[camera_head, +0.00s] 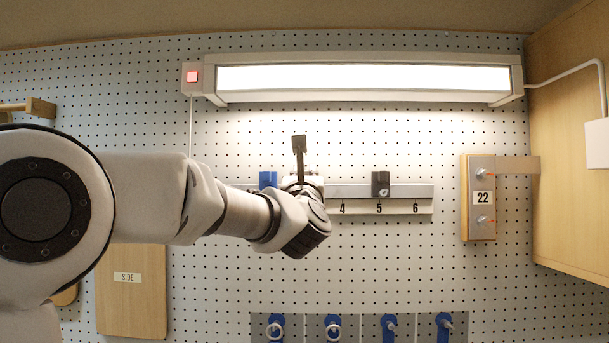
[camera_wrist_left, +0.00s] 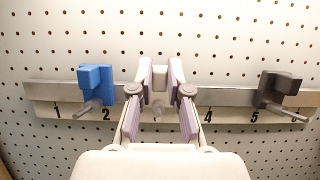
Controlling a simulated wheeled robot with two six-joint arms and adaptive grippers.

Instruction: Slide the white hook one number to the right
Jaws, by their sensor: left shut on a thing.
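The white hook (camera_wrist_left: 158,84) shows in the wrist view between my left gripper's fingers, on the metal rail (camera_wrist_left: 226,97). It sits between the labels 2 and 4, and the label beneath it is largely hidden. My left gripper (camera_wrist_left: 160,78) is shut on the white hook, one finger on each side. In the head view the left gripper (camera_head: 308,181) is at the rail (camera_head: 425,192), and my wrist hides most of the hook. My right gripper is in neither view.
A blue hook (camera_wrist_left: 97,84) is on the rail near label 2, left of the gripper. A dark grey hook (camera_wrist_left: 277,90) is at label 5. The rail around label 4 is clear. A lit lamp (camera_head: 365,78) hangs above, and blue holders (camera_head: 333,326) are below.

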